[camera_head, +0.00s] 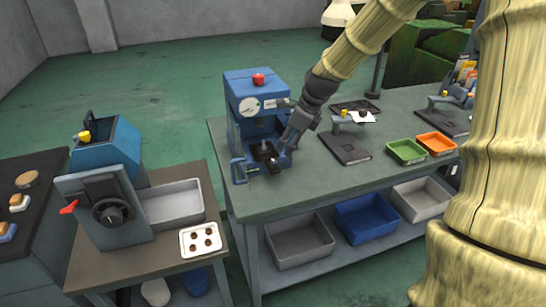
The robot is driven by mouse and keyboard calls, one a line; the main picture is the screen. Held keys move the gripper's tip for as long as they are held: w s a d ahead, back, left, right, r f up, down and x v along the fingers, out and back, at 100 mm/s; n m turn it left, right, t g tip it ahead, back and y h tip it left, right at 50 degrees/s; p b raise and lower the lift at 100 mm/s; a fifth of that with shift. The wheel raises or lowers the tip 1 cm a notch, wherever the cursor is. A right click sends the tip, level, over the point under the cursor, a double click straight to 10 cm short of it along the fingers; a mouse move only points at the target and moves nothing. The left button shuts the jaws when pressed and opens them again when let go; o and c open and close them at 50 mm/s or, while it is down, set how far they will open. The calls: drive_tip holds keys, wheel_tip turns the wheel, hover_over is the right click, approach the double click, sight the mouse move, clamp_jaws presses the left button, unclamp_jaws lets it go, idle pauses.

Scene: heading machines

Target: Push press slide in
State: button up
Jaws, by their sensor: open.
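A blue press (256,115) with a red knob (258,79) on top stands at the left end of the green workbench. A dark slide (266,152) with a small pin-like part on it sits low in the press opening. My gripper (281,165) is open at the front right of the press, close to the slide. It partly covers the right side of the opening. I cannot tell whether it touches the slide.
A blue machine with a crank (108,207) and a grey tray (172,203) stand on the left table. Right of the press are a dark stand (345,147), a green bin (406,151) and an orange bin (436,143). The bench front is clear.

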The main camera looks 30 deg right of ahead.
sight(275, 161)
drive_tip(key=shift+m, duration=0.4)
drive_tip(key=shift+w+p+x, duration=0.2)
drive_tip(key=shift+p+x, duration=0.4)
drive_tip(key=shift+x, duration=1.8)
drive_tip(key=shift+w+p+x, duration=0.25)
drive_tip(key=shift+p+x, duration=0.35)
drive_tip(key=shift+x, duration=1.8)
drive_tip(key=shift+r, duration=0.1)
clamp_jaws()
